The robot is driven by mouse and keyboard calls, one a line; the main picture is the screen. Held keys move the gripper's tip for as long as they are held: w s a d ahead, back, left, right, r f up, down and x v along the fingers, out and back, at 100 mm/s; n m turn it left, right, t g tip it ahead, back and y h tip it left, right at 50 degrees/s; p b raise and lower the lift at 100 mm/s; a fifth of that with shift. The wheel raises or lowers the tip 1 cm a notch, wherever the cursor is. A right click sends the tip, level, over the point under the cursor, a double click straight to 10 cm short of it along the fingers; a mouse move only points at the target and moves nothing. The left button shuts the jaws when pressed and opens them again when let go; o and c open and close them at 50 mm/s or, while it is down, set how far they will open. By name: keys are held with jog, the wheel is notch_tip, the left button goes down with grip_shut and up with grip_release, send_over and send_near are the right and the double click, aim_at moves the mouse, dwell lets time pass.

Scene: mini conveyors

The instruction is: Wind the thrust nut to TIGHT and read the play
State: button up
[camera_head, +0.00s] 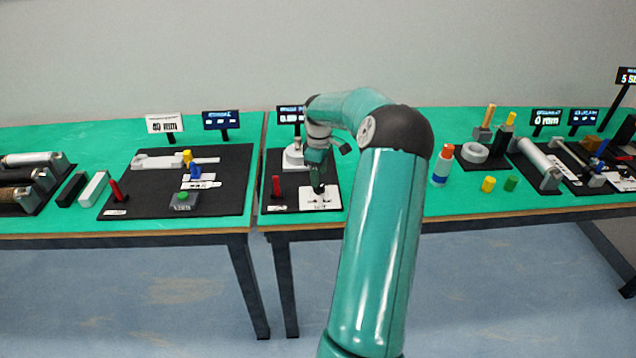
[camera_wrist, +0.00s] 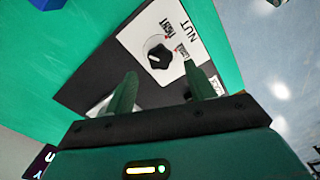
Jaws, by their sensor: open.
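The nut plate (camera_wrist: 139,33) is white and printed NUT and TIGHT; a second label beside the knob is hard to read. On it sits a round black knob (camera_wrist: 158,57) with a small pale mark; I cannot tell surely where it points. In the head view the plate (camera_head: 329,199) lies at the front of a black mat on the green table. My gripper (camera_wrist: 163,70) is open and empty, its two green fingers apart, with the knob in view just beyond the tips. In the head view my gripper (camera_head: 318,188) points down over the plate and hides the knob.
A red post (camera_head: 276,187) stands left of the plate, and a white round fixture (camera_head: 293,156) behind it. A dark display (camera_head: 290,115) stands at the back, its text too small to read. Another black mat (camera_head: 235,165) with fixtures lies left. Bottles and blocks stand right.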

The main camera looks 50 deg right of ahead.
aim_at(319, 190)
jog(key=shift+f, duration=2)
jog(key=c, duration=1)
jog(key=shift+o, duration=0.2)
